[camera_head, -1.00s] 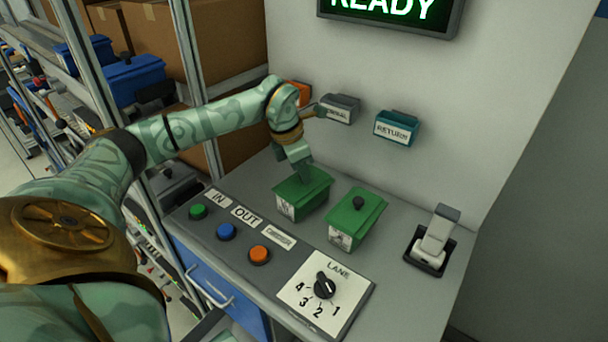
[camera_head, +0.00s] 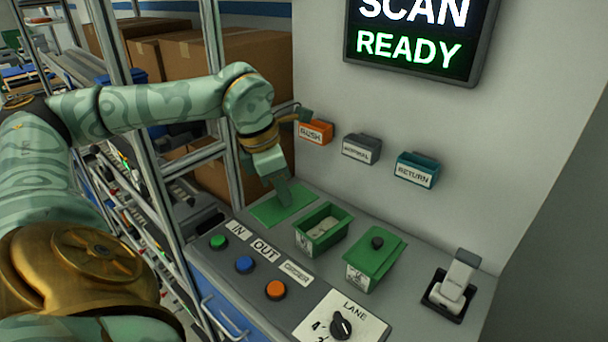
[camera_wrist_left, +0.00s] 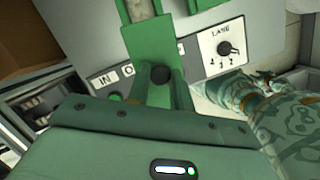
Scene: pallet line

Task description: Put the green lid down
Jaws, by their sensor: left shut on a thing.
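My left gripper (camera_head: 284,195) is shut on the green lid (camera_head: 298,200), a flat plate at the back left of the grey counter. In the left wrist view the fingers (camera_wrist_left: 160,88) are at the lid's dark round knob (camera_wrist_left: 160,74), with the lid's plate (camera_wrist_left: 143,42) beyond. The lid is level, at or just above the counter; I cannot tell whether it touches. The green box (camera_head: 322,246) beside it, to the right, is open, with something pale inside. My right gripper is not in view.
A second green box (camera_head: 368,274) has its lid on, with a dark knob. A scanner (camera_head: 458,277) stands in a holder at right. Buttons (camera_head: 244,264) and a lane dial (camera_head: 341,324) line the front. Orange, grey and teal label boxes hang on the wall behind.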

